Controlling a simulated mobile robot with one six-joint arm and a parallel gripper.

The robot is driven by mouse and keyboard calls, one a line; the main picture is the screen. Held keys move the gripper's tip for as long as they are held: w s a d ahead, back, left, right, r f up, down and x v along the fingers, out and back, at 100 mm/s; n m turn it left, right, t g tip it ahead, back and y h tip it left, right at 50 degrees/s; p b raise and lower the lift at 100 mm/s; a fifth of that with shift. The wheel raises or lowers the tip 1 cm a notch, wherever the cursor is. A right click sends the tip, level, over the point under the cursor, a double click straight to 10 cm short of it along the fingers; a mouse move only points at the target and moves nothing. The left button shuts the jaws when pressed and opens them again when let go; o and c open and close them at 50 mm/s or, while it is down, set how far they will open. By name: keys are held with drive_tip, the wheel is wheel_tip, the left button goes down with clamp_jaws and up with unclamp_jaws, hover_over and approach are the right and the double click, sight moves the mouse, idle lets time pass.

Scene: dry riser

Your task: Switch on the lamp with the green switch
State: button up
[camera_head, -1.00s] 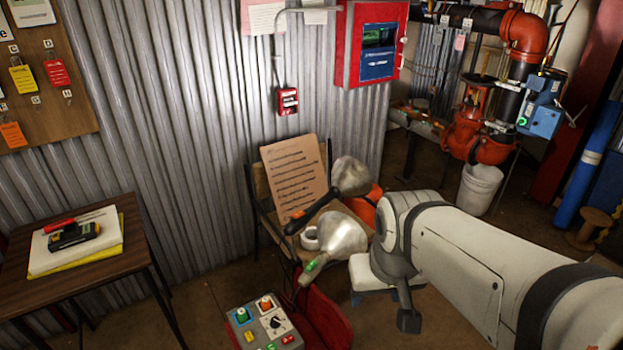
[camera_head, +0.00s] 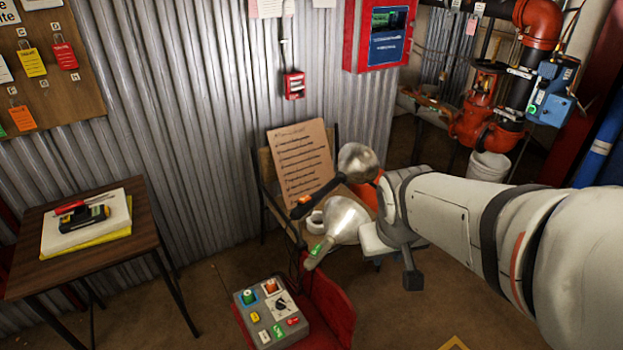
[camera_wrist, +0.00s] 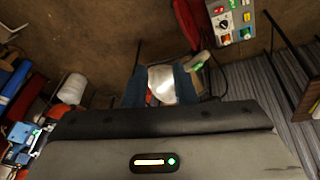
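The lamp with the green switch (camera_head: 317,250) has a round silvery head (camera_head: 343,220) and a handle pointing down-left, in front of the chair. In the wrist view, its pale head (camera_wrist: 162,84) shows between my fingers and the green switch (camera_wrist: 199,65) lies just right of them. A second lamp (camera_head: 357,162), with a black handle and orange switch (camera_head: 303,200), is behind it. My gripper (camera_wrist: 160,88) has its two bluish fingers apart, with the lamp head seen between them. I cannot tell whether they touch it. In the head view, my fingertips are not clear.
A grey control box (camera_head: 272,312) with coloured buttons sits on a red surface (camera_head: 335,300) near the lamp handle. A chair (camera_head: 262,180) holds a brown text board (camera_head: 300,160). A side table (camera_head: 130,240) stands left. Red pipework (camera_head: 480,120) and a white bucket (camera_head: 488,166) are back right.

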drive_tip(key=w+d, duration=0.1)
drive_tip(key=w, duration=0.2)
drive_tip(key=w+d+f+n+t+p, duration=0.1)
drive_tip(key=w, duration=0.2)
drive_tip(key=w+d+f+n, duration=0.1)
drive_tip(key=w, duration=0.2)
drive_tip(key=shift+t+h, duration=0.3)
drive_tip(key=shift+h, duration=0.1)
drive_tip(key=c, duration=0.5)
drive_tip(key=w+f+n+t+y+p, duration=0.1)
drive_tip(key=w+f+n, duration=0.1)
drive_tip(key=w, duration=0.5)
drive_tip(key=shift+f+n+t+p, duration=0.3)
drive_tip(key=shift+f+t+p, duration=0.1)
drive_tip(key=shift+f, duration=0.3)
drive_tip(key=w+a+f+n+y+p, duration=0.1)
drive_tip(key=w+a+f+n+y, duration=0.1)
drive_tip(key=f, duration=0.3)
drive_tip(key=w+a+f+n+y+p, duration=0.1)
drive_tip(key=w+a+f+n+y, duration=0.1)
drive_tip(key=a+f+y, duration=0.3)
drive_tip(key=shift+w+a+f+n, duration=0.25)
drive_tip(key=shift+f+n, duration=0.25)
drive_tip(key=shift+n, duration=0.3)
